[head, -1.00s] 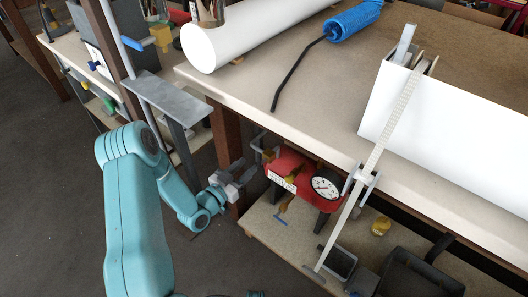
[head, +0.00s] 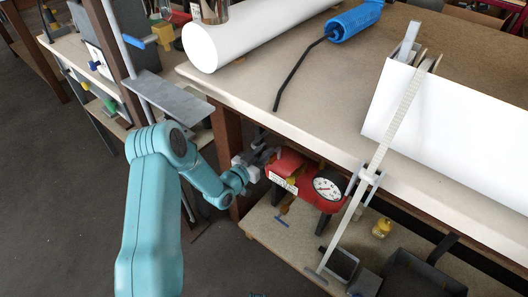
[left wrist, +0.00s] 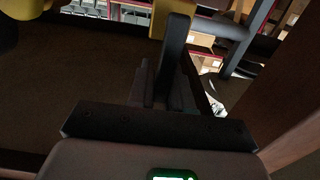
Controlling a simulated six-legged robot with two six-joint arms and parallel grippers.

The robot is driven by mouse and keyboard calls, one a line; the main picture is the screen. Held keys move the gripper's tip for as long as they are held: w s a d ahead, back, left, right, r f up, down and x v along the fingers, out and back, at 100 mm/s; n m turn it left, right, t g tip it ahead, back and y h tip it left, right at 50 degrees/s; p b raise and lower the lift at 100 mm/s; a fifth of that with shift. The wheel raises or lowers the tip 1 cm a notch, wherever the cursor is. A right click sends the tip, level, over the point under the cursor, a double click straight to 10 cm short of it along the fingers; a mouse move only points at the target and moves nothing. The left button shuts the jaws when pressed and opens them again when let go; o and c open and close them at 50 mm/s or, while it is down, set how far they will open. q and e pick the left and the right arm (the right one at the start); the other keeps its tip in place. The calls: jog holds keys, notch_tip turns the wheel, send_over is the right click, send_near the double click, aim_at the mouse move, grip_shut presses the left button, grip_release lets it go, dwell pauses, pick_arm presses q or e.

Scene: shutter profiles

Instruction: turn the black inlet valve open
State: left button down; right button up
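A red unit (head: 285,163) with a round white gauge (head: 327,187) stands on the lower shelf, under the front edge of the workbench. My left gripper (head: 264,156) is at the unit's left end, beside the table leg. Its dark fingers overlap the dark fittings there, so I cannot make out the black inlet valve apart from them. In the left wrist view, dark upright bars (left wrist: 172,65) stand close together beyond the gripper's black base. I cannot tell whether they are pressed on anything. My right gripper is out of view.
A brown leg (head: 227,140) is close to my left arm. A yellow object (head: 381,228) and a dark bin (head: 420,275) are below.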

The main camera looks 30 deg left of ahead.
pick_arm(q)
jog(key=shift+a, duration=0.1)
jog(key=a+f+n+b, duration=0.5)
jog(key=n+b, duration=0.3)
jog(key=n, duration=0.9)
jog(key=shift+w+f+n, duration=0.2)
jog(key=shift+f+n, duration=0.05)
jog(key=shift+n, duration=0.15)
jog(key=shift+a, duration=0.1)
dwell(0.4)
jog(key=c, duration=1.1)
grip_release()
